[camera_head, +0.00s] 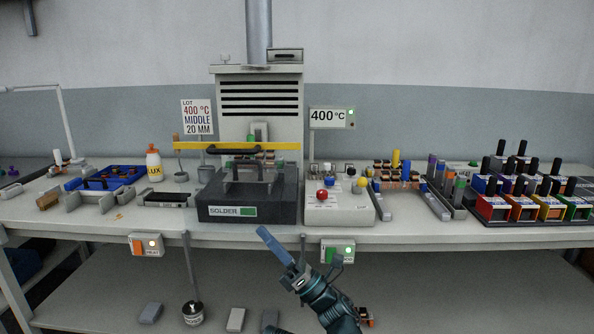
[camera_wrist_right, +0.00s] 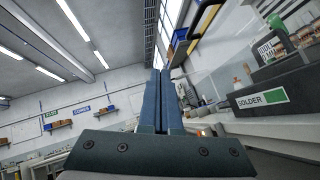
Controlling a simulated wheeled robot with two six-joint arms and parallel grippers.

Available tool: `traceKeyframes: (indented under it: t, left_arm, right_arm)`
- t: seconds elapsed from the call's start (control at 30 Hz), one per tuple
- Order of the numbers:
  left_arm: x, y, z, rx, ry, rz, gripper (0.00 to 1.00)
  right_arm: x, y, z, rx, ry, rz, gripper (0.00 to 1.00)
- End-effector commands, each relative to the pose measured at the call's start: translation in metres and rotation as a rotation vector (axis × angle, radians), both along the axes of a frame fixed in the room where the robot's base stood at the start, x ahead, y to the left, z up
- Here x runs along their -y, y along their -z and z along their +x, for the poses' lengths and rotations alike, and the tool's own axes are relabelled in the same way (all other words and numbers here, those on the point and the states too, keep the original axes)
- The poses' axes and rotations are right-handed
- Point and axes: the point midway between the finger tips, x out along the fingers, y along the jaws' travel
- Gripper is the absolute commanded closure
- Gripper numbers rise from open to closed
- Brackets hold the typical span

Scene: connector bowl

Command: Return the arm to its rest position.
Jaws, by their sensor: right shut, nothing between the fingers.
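My right gripper (camera_head: 273,244) is in front of the bench's front edge, below the black solder unit (camera_head: 241,205) in the head view. Its blue fingers point up and to the left and are shut together with nothing between them. In the right wrist view the two fingers (camera_wrist_right: 159,100) stand side by side, pressed together. The solder unit (camera_wrist_right: 262,99) shows there at the right, apart from the fingers. My left gripper does not show in either view.
The bench top (camera_head: 405,236) holds a control box (camera_head: 345,212) with a red button, a flux bottle (camera_head: 153,163), a blue tray (camera_head: 98,179) and several coloured bins (camera_head: 492,208) at right. A lower shelf (camera_head: 130,270) holds small blocks. The space before the bench looks free.

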Motion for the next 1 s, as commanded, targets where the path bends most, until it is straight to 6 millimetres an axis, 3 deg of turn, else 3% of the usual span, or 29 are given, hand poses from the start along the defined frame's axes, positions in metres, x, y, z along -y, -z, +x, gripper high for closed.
traceKeyframes:
  t: [0.27,0.47,0.6,0.73,0.87,1.0]
  left_arm:
    - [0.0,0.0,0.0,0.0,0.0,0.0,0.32]
    - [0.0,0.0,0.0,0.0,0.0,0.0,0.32]
    - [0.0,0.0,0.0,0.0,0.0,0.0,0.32]
    - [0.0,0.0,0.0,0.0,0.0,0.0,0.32]
    - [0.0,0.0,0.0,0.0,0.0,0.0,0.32]
    - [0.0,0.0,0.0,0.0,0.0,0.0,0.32]
  right_arm:
    - [0.011,0.016,0.04,-0.28,0.061,0.079,1.0]
    - [0.031,0.05,0.078,-0.617,0.135,0.206,1.0]
    - [0.053,0.099,0.102,-0.957,0.214,0.369,1.0]
    - [0.075,0.155,0.106,-1.271,0.307,0.548,1.0]
    - [0.092,0.214,0.091,-1.565,0.42,0.742,1.0]
    - [0.107,0.275,0.052,-1.853,0.582,0.963,1.0]
